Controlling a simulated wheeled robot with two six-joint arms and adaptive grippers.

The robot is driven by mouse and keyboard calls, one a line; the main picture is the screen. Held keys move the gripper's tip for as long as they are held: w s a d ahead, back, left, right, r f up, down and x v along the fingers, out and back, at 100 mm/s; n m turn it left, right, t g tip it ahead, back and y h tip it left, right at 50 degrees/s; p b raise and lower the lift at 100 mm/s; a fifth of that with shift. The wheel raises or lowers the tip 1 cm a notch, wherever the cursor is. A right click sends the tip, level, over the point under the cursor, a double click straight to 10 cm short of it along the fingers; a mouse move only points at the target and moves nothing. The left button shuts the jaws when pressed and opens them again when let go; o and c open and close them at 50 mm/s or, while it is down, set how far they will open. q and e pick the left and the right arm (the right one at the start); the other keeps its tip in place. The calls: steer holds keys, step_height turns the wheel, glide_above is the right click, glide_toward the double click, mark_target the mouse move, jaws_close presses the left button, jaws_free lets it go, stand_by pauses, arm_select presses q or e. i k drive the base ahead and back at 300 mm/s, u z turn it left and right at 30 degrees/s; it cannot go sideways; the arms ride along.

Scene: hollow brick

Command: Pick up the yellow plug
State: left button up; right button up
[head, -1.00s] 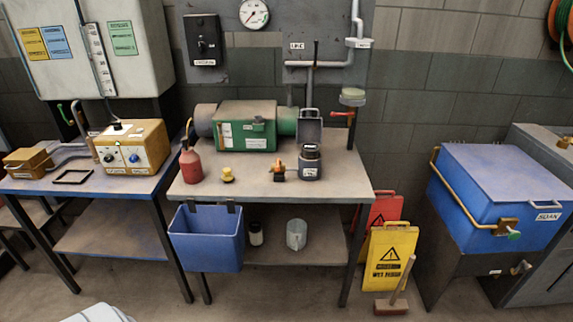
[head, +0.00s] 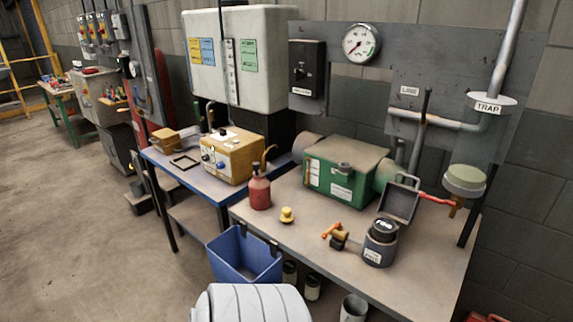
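The small yellow plug (head: 287,215) stands on the grey workbench (head: 330,262) in the head view, near the bench's front edge. It is just right of a red bottle (head: 260,192) and apart from it. Nothing covers the plug. Neither gripper shows in the head view. A white rounded part that looks like my own body is at the bottom edge, in front of the bench.
Right of the plug are an orange-handled valve (head: 337,236) and a dark jar (head: 380,243). Behind it is a green machine (head: 345,172). A blue bin (head: 243,257) hangs at the bench front. Open floor (head: 95,225) lies left.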

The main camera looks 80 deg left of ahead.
mark_target(285, 217)
steer(key=u, duration=0.85)
steer(key=i, duration=0.85)
steer(key=u, duration=0.9)
